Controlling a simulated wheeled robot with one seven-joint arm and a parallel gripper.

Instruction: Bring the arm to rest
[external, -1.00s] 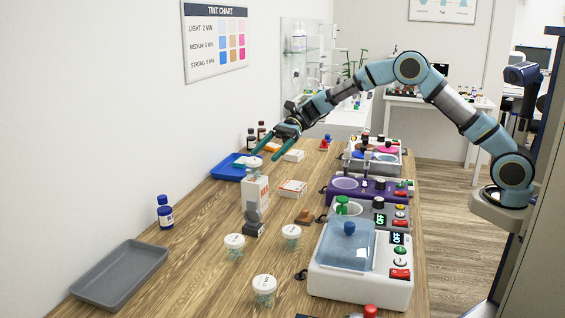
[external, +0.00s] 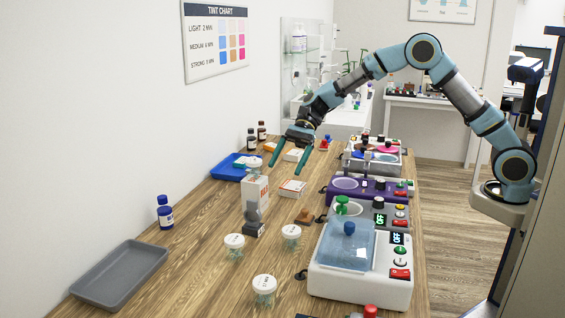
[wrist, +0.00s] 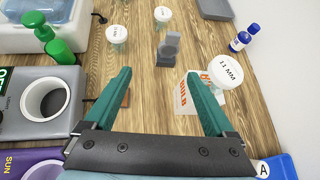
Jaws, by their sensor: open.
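My gripper (external: 286,168) hangs above the wooden bench (external: 195,262), with its two teal fingers spread apart and nothing between them. The arm is bent in a high arch from its mount at the right. In the wrist view my gripper (wrist: 160,100) is also open and empty, over bare wood. A white and orange box (wrist: 185,95) stands partly hidden behind one finger, next to a dark grey stand (wrist: 169,50). A white-lidded jar (wrist: 225,71) shows just beyond the right finger.
A blue tray (external: 222,173) lies at the wall side and an empty grey tray (external: 120,275) at the front left. White-lidded jars, including one in front (external: 264,287), stand mid-bench. Several machines, including a blue-lidded one (external: 345,245), line the right edge. A blue bottle (external: 165,213) stands left.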

